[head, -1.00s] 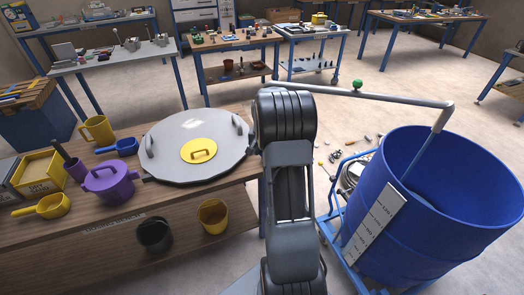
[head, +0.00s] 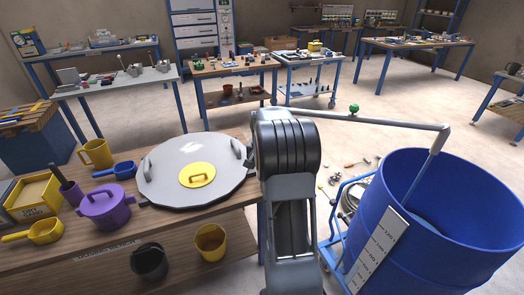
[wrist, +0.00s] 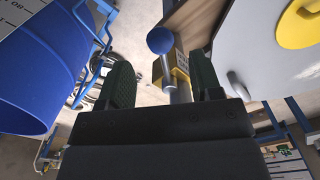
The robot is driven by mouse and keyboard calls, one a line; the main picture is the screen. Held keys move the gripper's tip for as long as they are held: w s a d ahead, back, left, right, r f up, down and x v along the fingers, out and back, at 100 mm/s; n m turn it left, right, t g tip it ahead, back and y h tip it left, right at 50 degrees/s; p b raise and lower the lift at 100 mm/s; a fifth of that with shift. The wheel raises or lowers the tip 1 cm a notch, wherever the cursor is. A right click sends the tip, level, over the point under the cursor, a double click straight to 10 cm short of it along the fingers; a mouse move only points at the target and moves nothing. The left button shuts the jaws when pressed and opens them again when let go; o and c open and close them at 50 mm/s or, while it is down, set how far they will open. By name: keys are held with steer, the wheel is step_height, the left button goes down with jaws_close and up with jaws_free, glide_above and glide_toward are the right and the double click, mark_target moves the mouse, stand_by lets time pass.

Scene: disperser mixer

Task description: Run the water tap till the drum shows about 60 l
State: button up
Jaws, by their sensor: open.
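The blue drum (head: 462,215) stands at the right in the head view, with a white scale strip (head: 378,250) on its side. A lighter blue patch shows inside; its level against the scale cannot be read. The wrist view shows the drum (wrist: 35,75) at left. My gripper (wrist: 164,82) is open there. A blue ball knob (wrist: 160,40) on a grey stem lies between the fingers' lines; contact cannot be told. My arm hides the gripper in the head view.
A wooden bench (head: 75,255) at left holds a large grey lid (head: 170,160), a purple pot (head: 106,207) and yellow scoops and jugs. A blue trolley frame (head: 332,245) stands beside the drum, with small items on the floor behind. Open floor lies farther back.

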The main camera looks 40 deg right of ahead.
step_height(320, 180, up, 9)
stand_by(0.3)
